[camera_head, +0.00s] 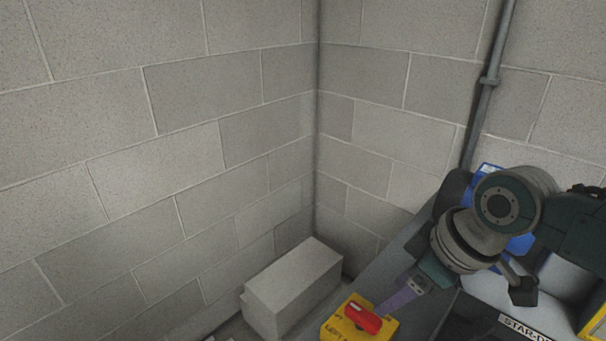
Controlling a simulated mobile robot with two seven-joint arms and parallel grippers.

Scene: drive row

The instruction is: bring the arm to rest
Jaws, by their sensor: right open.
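My right arm comes in from the right edge, bent over a panel with switchgear. My right gripper (468,288) is at its end, low in the right part of the view. Its fingers are apart and I see nothing held between them. A yellow plate with a red rotary handle (362,318) lies to the left of and below the gripper, apart from it as far as I can tell. My left gripper is not in view.
A pale grey block (292,285) stands in the corner between two block walls. A grey conduit (483,95) runs down the right wall behind my arm. A label reading "STAR-D" (524,328) is partly cut off. Blue parts show behind my arm. The upper left is bare wall.

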